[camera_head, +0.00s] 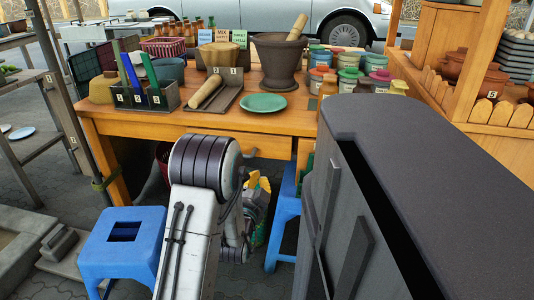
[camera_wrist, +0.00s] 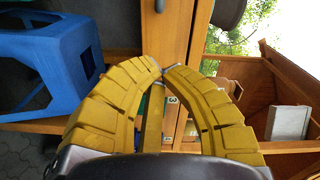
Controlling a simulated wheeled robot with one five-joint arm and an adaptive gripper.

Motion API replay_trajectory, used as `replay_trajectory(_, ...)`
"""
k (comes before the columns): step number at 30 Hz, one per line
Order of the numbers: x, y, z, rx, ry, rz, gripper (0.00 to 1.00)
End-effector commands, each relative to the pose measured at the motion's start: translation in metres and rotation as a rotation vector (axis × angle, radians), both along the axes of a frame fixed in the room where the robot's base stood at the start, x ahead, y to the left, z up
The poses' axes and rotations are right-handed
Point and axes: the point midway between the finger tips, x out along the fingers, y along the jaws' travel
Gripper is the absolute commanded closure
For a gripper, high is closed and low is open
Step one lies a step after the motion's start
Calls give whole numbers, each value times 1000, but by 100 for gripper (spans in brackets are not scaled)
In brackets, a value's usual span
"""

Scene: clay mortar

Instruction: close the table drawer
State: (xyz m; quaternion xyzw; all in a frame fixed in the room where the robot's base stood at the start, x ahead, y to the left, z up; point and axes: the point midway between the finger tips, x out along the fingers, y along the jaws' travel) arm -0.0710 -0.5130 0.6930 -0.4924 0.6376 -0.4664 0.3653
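The wooden table (camera_head: 190,122) stands ahead in the head view, with its front edge partly hidden behind my arm. In the wrist view, which is turned on its side, a wooden front panel (camera_wrist: 172,35) has a small grey handle (camera_wrist: 159,5) at the top. I take this panel to be the drawer front; how far the drawer stands out is not clear. My gripper (camera_wrist: 163,66) has yellow ribbed fingers, bowed apart in the middle with their tips together, close to this panel. Whether the tips touch it cannot be told.
A blue stool (camera_head: 125,245) stands left of my arm, and another blue stool (camera_head: 286,212) is under the table's right part. A mortar (camera_head: 277,60), a green plate (camera_head: 263,103) and several jars crowd the tabletop. A wooden shelf (camera_head: 500,115) is at the right.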

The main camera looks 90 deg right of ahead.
Motion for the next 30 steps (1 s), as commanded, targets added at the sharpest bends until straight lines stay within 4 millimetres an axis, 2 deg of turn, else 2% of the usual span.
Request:
replay_trajectory(6,0,0,2,-63,-218,0,100)
replay_trajectory(14,-2,-7,1,-85,-293,0,100)
replay_trajectory(20,-7,-30,0,-87,-293,1,100)
replay_trajectory(30,-20,-79,-3,-87,-291,1,100)
